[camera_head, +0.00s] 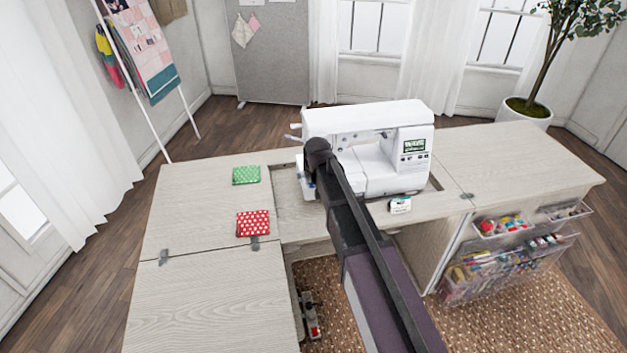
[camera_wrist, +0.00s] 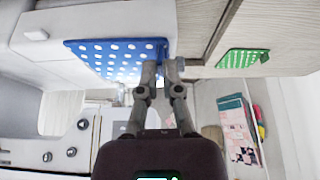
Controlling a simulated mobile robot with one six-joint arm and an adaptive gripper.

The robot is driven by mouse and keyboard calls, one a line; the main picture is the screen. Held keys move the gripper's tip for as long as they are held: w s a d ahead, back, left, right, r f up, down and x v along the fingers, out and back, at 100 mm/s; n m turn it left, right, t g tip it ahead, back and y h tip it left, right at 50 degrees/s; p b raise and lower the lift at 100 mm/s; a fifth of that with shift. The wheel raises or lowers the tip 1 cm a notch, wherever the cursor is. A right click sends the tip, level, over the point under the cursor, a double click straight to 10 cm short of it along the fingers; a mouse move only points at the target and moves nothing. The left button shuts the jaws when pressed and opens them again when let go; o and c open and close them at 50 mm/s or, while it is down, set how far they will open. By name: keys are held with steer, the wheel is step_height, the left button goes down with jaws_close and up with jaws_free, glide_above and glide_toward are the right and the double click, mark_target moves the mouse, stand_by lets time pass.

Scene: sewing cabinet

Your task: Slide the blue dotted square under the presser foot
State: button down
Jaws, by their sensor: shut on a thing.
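The blue dotted square (camera_wrist: 110,58) shows in the wrist view, with white dots. My gripper (camera_wrist: 166,68) is shut on its edge at the right side of the cloth. The square lies spread flat along the white bed of the sewing machine (camera_wrist: 95,20); I cannot tell if it touches the bed. In the head view the white sewing machine (camera_head: 400,130) stands in the cabinet's recess. My arm covers its left end there, and hides my gripper and most of the square. I cannot make out the presser foot clearly in either view.
The green one also shows in the wrist view (camera_wrist: 240,59). Clear bins (camera_head: 505,262) hang at right.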

steer(key=shift+h, duration=0.3)
steer(key=shift+w+a+f+b, duration=0.1)
steer(key=shift+w+f+b, duration=0.25)
steer(key=shift+w+b, duration=0.1)
stand_by(0.5)
steer(key=shift+f+b, duration=0.3)
stand_by(0.4)
steer(key=shift+w+a, duration=0.3)
steer(key=shift+w, duration=0.6)
steer(key=shift+w+a, duration=0.25)
steer(key=shift+w, duration=0.65)
stand_by(1.5)
steer(key=c, duration=0.7)
jaws_free()
